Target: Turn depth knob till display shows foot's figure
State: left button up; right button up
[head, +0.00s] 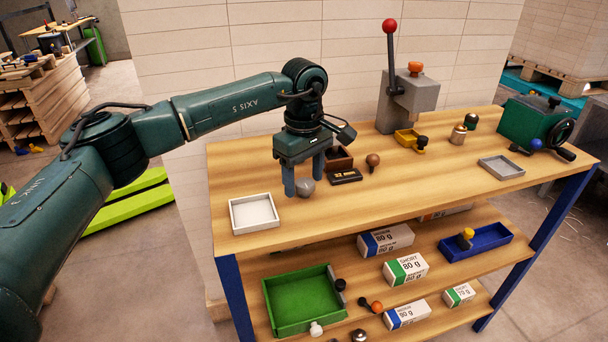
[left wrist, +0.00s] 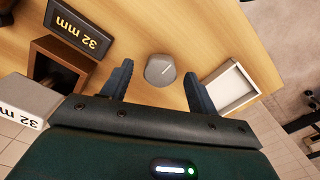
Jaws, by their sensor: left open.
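The round grey knob (head: 306,187) stands on the bench top near the left front. My left gripper (head: 303,183) is above it, open, fingers pointing down on either side. In the left wrist view the knob (left wrist: 160,70) sits between the fingertips, with a gap to each finger. A black display plate (head: 345,176) lies just right of the knob; in the left wrist view the display (left wrist: 78,27) reads 32 mm, upside down. A pale block, seemingly the foot (left wrist: 22,103), also reads 32 mm, beside a brown open box (left wrist: 60,64). My right gripper is out of view.
A white tray (head: 254,214) lies left of the knob. A brown round-topped knob (head: 373,161) stands to the right. Farther back are a red-balled lever press (head: 410,95) and a green machine with a handwheel (head: 535,123). The lower shelf holds reams and a green tray (head: 303,301).

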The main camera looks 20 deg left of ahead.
aim_at(304, 182)
pick_arm(q)
notch_tip(304, 182, up, 13)
dwell(0.4)
